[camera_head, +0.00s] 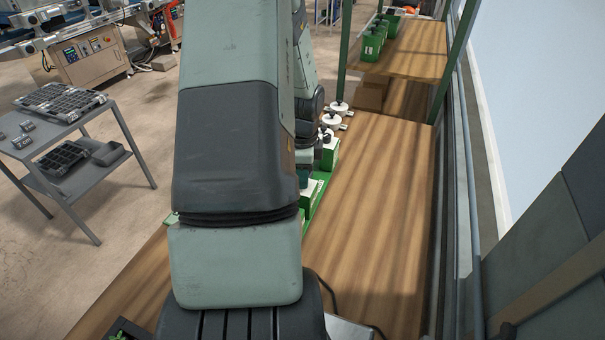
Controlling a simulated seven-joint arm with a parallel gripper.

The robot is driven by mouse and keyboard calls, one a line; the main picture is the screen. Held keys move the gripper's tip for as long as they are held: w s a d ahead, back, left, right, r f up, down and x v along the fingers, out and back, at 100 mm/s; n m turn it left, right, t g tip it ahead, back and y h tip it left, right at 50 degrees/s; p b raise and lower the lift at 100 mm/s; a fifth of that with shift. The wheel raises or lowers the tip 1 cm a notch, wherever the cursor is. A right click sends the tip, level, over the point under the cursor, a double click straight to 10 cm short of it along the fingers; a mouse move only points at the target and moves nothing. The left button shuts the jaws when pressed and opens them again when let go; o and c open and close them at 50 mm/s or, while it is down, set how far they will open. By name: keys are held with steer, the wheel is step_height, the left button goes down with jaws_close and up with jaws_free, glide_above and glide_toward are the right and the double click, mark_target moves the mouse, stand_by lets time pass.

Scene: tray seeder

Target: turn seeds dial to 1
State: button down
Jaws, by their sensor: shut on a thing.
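The green tray seeder (331,155) stands on the wooden bench, partly hidden behind my arm. White round dials with dark knobs show along it: a far one (338,107), one just nearer (331,121), and a dark knob on a white top (326,136) by the green housing. I cannot read any labels or numbers, so I cannot tell which is the seeds dial or where it points. My arm fills the middle of the view and its wrist reaches down beside the seeder. My gripper's fingers are hidden behind the arm, with whatever they touch.
The wooden bench top (375,220) is clear to the right of the seeder. A grey table (90,125) with black trays stands at left.

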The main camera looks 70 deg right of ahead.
steer(key=n, duration=1.1)
steer(key=shift+n, duration=0.4)
steer(key=n, duration=1.1)
steer(key=shift+s+n, duration=0.1)
steer(key=shift+n, duration=0.3)
steer(key=c, duration=0.9)
jaws_free()
steer(key=shift+o, duration=0.2)
step_height(320, 180, up, 11)
